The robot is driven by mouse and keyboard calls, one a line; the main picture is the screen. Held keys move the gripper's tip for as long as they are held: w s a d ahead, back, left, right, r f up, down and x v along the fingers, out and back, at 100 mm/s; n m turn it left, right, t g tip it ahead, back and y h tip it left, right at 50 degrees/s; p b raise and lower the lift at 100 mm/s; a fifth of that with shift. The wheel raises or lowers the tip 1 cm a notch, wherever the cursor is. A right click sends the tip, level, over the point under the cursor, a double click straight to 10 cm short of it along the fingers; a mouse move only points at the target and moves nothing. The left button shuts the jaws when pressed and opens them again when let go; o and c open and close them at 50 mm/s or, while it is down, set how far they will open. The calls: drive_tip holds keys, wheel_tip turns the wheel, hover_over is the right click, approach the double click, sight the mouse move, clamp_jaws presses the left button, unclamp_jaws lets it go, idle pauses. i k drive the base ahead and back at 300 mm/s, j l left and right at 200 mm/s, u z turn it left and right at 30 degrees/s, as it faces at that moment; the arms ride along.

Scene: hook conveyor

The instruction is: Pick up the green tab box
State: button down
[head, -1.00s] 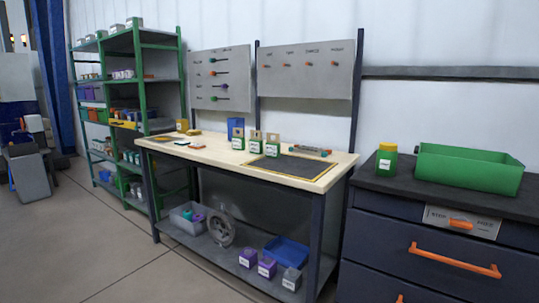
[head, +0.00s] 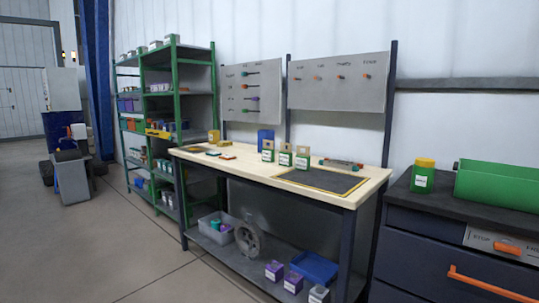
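Several small green boxes with tan tab tops and white labels stand in a row on the workbench; I point at the left one (head: 268,151), the middle one (head: 285,155) and the right one (head: 302,158). They stand upright behind the dark mat (head: 318,182) on the light wooden workbench top (head: 232,166). I cannot tell which of them the task means. My gripper is not in view.
A green jar with a yellow lid (head: 423,176) and a green bin (head: 495,184) stand on the dark drawer cabinet (head: 445,226) at right. A green shelf rack (head: 178,96) stands left of the bench. The lower shelf holds a grey bin (head: 217,228). Open floor (head: 110,245) lies in front.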

sight(268, 153)
drive_tip(key=i+j, duration=0.1)
drive_tip(key=i, duration=0.6)
drive_tip(key=i+j, duration=0.1)
drive_tip(key=i, duration=0.55)
drive_tip(key=i+j, duration=0.15)
drive_tip(key=i, duration=0.55)
drive_tip(key=i+j, duration=0.1)
drive_tip(key=i, duration=0.55)
drive_tip(key=i+j, duration=0.1)
drive_tip(key=i, duration=0.6)
drive_tip(key=l+z, duration=0.05)
